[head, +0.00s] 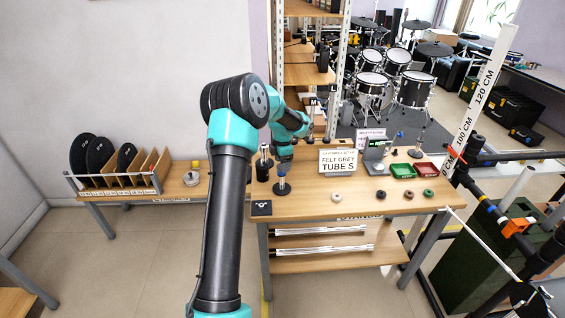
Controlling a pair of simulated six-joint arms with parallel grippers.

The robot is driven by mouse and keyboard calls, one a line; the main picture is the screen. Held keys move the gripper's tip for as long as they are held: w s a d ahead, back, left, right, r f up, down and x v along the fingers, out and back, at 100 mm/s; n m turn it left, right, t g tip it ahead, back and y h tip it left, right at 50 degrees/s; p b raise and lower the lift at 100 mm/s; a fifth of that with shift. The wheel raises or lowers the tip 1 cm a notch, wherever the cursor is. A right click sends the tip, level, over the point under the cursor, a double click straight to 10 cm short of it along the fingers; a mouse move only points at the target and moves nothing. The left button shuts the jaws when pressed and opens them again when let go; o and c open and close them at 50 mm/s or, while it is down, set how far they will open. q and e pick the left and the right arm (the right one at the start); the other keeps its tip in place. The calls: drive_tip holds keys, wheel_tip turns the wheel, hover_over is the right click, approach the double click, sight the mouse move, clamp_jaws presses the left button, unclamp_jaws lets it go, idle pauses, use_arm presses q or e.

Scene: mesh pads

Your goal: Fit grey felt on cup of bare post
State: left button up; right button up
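My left gripper (284,157) is small in the view, over the left part of the workbench. It is just above a short post (282,183) with a dark round base and a bluish upper part. I cannot tell whether they touch or whether the fingers hold anything. A second dark post (264,166) stands just behind and to the left. I cannot tell which post is bare. I cannot make out a clearly grey felt. My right gripper is not in view.
A green tray (402,170) and a red tray (428,169) are at the right. A rack (115,180) holds dark discs.

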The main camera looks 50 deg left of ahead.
use_arm(q)
drive_tip(key=shift+r, duration=0.15)
wheel_tip(320, 180, up, 17)
drive_tip(key=shift+r, duration=0.1)
idle(0.7)
idle(0.8)
